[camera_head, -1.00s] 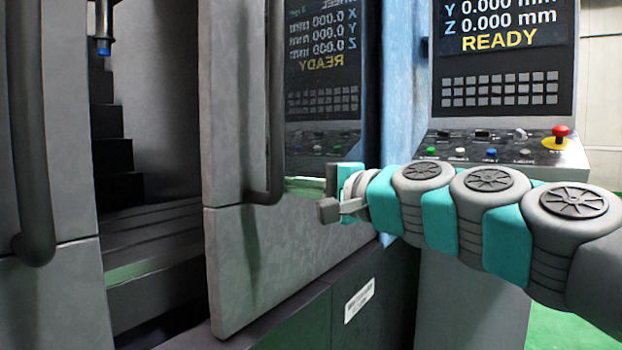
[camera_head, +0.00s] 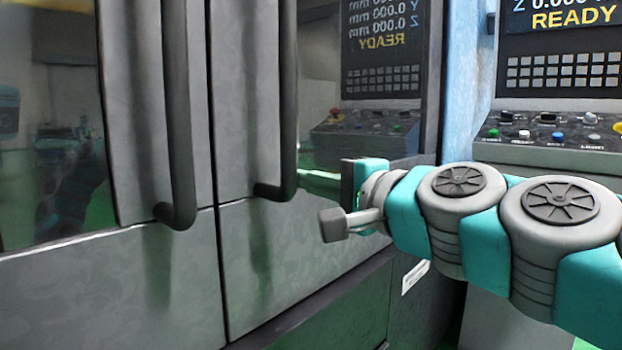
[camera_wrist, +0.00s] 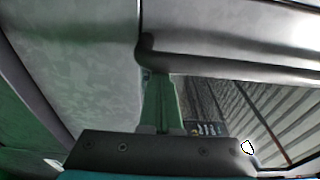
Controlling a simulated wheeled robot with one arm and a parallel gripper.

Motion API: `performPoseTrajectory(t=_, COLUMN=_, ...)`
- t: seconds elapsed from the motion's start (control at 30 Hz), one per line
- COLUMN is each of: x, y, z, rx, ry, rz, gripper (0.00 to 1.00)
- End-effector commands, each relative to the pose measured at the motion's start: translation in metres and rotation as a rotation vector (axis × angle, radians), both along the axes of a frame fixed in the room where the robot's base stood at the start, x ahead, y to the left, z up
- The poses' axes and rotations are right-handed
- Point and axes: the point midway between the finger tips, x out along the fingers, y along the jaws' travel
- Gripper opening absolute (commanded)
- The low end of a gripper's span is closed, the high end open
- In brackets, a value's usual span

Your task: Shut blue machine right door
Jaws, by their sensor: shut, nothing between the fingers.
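The right door (camera_head: 245,240) of the machine is a grey panel with a window and a dark vertical handle (camera_head: 287,100). Its left edge meets the left door (camera_head: 150,260) at a thin dark seam, with no opening visible between them. My gripper (camera_head: 348,178) is at the right door, right of its handle's lower end. In the wrist view my shut, empty fingers (camera_wrist: 160,80) point at the door, just below the handle's curved end (camera_wrist: 152,52). I cannot tell whether they touch it.
The left door has its own dark handle (camera_head: 180,120) standing out near the seam. A control panel (camera_head: 560,125) with screen, keys and coloured buttons stands at the right, behind my arm. A blue machine frame (camera_head: 465,80) lies between door and panel.

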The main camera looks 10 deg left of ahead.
Motion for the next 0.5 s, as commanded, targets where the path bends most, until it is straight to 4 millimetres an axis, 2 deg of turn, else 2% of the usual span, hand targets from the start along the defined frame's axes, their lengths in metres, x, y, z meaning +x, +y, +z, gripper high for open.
performPoseTrajectory(t=0.3, x=-0.001, y=0.002, z=-0.001, rx=-0.001, ry=0.003, rz=0.01, gripper=0.0)
performPoseTrajectory(t=0.5, x=0.018, y=-0.007, z=-0.002, rx=0.001, ry=0.001, rz=0.002, gripper=0.0)
